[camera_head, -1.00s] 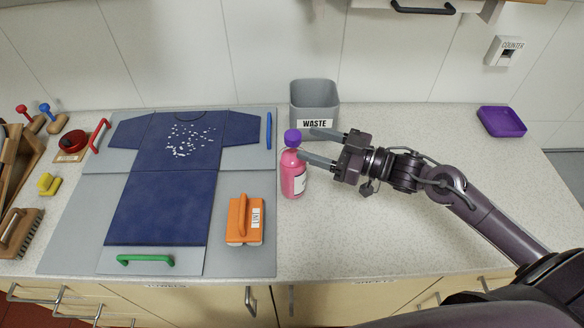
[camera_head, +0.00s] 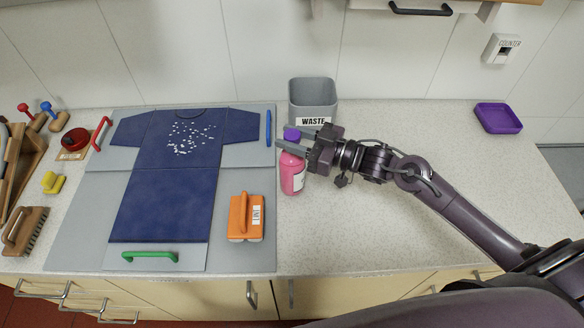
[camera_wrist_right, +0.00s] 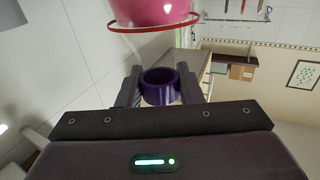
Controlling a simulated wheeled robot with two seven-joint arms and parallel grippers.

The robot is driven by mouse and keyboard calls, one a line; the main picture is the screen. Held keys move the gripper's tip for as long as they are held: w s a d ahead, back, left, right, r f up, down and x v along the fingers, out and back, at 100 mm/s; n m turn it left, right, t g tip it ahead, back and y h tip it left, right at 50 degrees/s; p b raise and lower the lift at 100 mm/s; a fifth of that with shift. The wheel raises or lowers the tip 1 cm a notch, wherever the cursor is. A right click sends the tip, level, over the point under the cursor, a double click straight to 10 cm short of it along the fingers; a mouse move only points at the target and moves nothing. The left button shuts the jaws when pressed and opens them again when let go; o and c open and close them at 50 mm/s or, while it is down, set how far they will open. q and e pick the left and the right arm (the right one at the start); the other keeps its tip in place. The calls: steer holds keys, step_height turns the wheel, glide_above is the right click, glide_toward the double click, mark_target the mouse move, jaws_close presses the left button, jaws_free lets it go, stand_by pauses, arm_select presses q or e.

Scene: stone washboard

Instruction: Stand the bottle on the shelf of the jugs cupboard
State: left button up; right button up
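The pink bottle (camera_head: 291,172) with a purple cap (camera_head: 291,133) stands upright on the counter, just right of the grey board. My right gripper (camera_head: 294,138) reaches in from the right at cap height. In the right wrist view the purple cap (camera_wrist_right: 160,88) fills the space between the fingers (camera_wrist_right: 160,84), so the gripper looks shut on the bottle at its cap. Part of the pink bottle (camera_wrist_right: 153,10) shows above it there. No cupboard labelled for jugs and no open shelf can be made out in the head view. My left gripper is out of view.
A grey waste bin (camera_head: 312,95) stands close behind the bottle. An orange lint brush (camera_head: 245,217) lies to its left on the grey board (camera_head: 90,225) with the blue shirt (camera_head: 165,190). A purple tray (camera_head: 498,118) lies back right. A handled unit (camera_head: 420,9) hangs above.

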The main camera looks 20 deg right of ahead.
jaws_close()
steer(key=shift+r, duration=0.2)
